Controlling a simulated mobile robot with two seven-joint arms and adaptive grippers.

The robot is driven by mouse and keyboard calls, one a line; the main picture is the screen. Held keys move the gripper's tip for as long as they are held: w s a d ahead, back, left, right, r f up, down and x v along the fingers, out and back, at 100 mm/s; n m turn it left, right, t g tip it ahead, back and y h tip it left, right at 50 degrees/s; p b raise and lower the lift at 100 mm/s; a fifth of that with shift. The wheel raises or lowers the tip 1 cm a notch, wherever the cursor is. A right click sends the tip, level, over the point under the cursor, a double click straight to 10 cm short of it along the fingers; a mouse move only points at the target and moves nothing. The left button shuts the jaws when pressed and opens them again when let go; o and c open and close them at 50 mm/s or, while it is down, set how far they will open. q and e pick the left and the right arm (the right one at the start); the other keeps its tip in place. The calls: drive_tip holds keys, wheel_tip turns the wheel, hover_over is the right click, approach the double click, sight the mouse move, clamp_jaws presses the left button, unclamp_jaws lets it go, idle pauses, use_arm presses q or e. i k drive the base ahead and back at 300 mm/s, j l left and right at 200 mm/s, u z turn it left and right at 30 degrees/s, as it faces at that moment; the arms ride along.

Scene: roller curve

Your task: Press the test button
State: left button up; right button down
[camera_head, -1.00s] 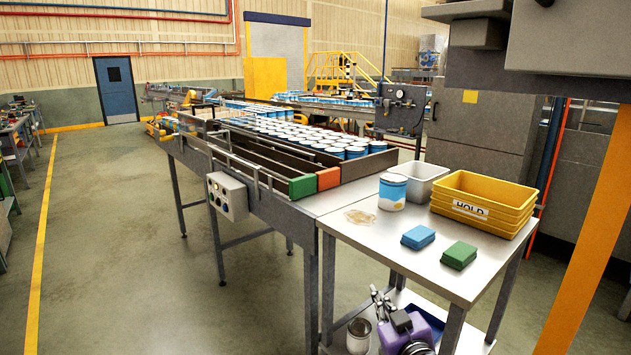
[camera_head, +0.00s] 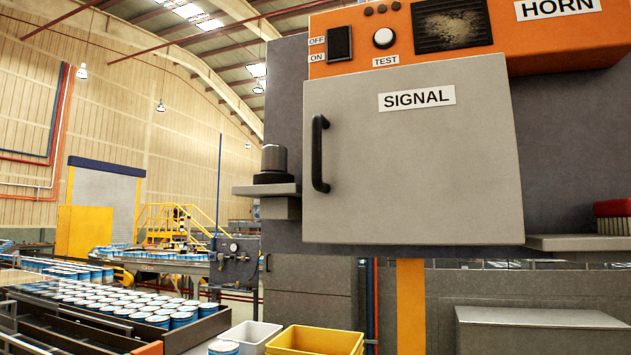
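The test button (camera_head: 384,38) is a round white knob with a dark ring on an orange panel (camera_head: 330,68) at the top of the head view. A TEST label (camera_head: 385,61) is just below it. To its left is a black rocker switch (camera_head: 339,43) marked OFF above and ON below. To its right is a dark, dusty grille (camera_head: 453,25), with a HORN label (camera_head: 557,8) further right. Below hangs a closed grey door (camera_head: 420,150) labelled SIGNAL, with a black handle (camera_head: 320,153). Neither gripper is in view.
A small shelf with a dark lamp-like object (camera_head: 273,162) sticks out left of the door. A red-backed brush (camera_head: 612,215) sits on a ledge at the right. Below are a yellow bin (camera_head: 315,341), a white bin (camera_head: 252,335) and a conveyor of cans (camera_head: 110,310).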

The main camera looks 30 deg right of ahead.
sight(384, 37)
drive_tip(key=z, duration=0.4)
drive_tip(key=k+z, duration=0.15)
drive_tip(key=z, duration=0.25)
drive_tip(key=k+z, duration=0.1)
drive_tip(key=z, duration=0.75)
drive_tip(key=k+l+u, duration=0.2)
drive_tip(key=l+u, duration=0.3)
drive_tip(key=j, duration=0.1)
